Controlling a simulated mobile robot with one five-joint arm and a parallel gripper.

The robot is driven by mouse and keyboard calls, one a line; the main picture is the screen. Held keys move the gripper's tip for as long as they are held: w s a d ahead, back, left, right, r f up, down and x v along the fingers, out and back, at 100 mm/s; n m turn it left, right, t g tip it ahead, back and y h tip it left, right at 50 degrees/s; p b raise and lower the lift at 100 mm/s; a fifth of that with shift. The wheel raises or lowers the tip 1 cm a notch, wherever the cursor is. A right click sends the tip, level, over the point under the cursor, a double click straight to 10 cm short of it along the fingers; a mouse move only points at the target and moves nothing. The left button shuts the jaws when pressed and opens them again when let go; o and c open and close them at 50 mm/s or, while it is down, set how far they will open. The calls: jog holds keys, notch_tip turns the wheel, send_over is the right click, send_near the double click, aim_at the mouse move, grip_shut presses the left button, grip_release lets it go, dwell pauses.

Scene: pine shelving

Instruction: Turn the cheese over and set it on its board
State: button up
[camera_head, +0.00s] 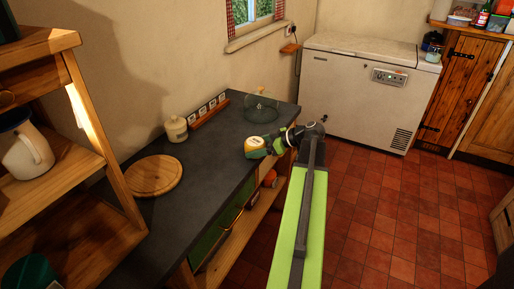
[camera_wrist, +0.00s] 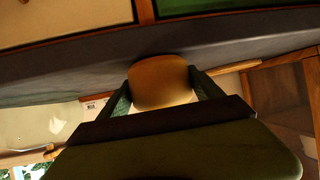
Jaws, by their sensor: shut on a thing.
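The cheese (camera_head: 255,145) is a small yellow round with a pale face, held at the counter's front edge in the head view. My gripper (camera_head: 264,149) is shut on it, with one green finger visible below and beside it. In the wrist view the cheese (camera_wrist: 162,82) sits between the two green fingers of my gripper (camera_wrist: 160,90). I cannot tell whether it touches the counter. The round wooden board (camera_head: 154,175) lies flat and bare on the dark counter, left of the cheese.
The dark counter (camera_head: 200,170) is clear between the board and my gripper. A lidded cream jar (camera_head: 176,128) stands near the wall. A glass dome (camera_head: 261,107) stands at the far end. A wooden shelf unit (camera_head: 75,210) rises at the left, close to the board.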

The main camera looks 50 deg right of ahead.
jog(key=shift+f+b, duration=0.2)
jog(key=shift+b, duration=0.1)
dwell(0.4)
jog(key=o, duration=1.2)
jog(key=shift+o, duration=0.2)
jog(key=p+v, duration=0.8)
jog(key=v, duration=0.9)
jog(key=shift+s+r, duration=0.15)
jog(key=shift+s, duration=0.05)
